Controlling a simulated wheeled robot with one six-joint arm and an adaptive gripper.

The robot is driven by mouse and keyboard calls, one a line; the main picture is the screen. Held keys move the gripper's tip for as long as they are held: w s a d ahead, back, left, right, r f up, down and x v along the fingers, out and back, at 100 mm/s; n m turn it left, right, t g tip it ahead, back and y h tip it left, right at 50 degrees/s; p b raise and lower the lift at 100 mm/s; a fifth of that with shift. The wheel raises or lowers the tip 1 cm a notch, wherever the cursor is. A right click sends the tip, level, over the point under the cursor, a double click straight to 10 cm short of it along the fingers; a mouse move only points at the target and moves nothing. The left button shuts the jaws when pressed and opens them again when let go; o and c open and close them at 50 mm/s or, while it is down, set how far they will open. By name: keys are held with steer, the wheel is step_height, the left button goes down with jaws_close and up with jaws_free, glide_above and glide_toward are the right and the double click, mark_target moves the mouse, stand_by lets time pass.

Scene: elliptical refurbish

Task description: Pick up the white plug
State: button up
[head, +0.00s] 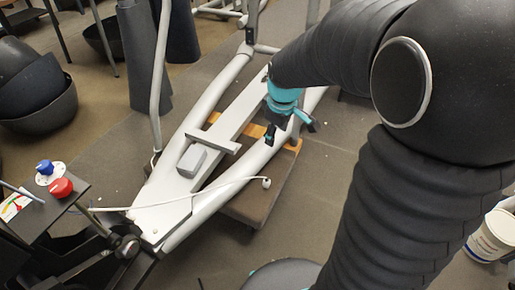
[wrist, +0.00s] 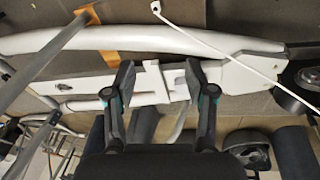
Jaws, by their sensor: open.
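The white plug (head: 266,182) is the small end of a white cable (head: 215,187). In the head view it hangs or lies just right of the elliptical's grey frame, over a dark brown board. In the wrist view the plug (wrist: 156,7) is at the top edge, beyond the fingertips. My gripper (head: 291,130) is above the far part of the frame, up from the plug in the head view and apart from it. In the wrist view my gripper (wrist: 160,78) has its fingers spread wide with nothing held between them.
The elliptical's frame (head: 212,100) has long grey rails and a central beam carrying a pale grey box (head: 191,161). A dark table (head: 48,205) with a red knob (head: 61,187) and a blue knob (head: 45,167) is at left. A white bucket (head: 491,236) stands at right.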

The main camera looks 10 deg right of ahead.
steer(key=w+f+n+g+b, duration=0.15)
steer(key=w+f, duration=0.25)
steer(key=f, duration=0.4)
steer(key=w+f+n, duration=0.3)
steer(key=w+f, duration=0.1)
steer(key=f, duration=0.4)
steer(key=n, duration=0.2)
glide_above(267, 178)
step_height(267, 178, down, 7)
steer(key=shift+g, duration=0.45)
steer(key=f, duration=0.8)
steer(key=shift+w+a+b, duration=0.15)
steer(key=shift+a+b, duration=0.1)
steer(key=shift+b, duration=0.1)
steer(key=shift+d+f, duration=0.2)
steer(key=shift+f, duration=2.85)
jaws_close()
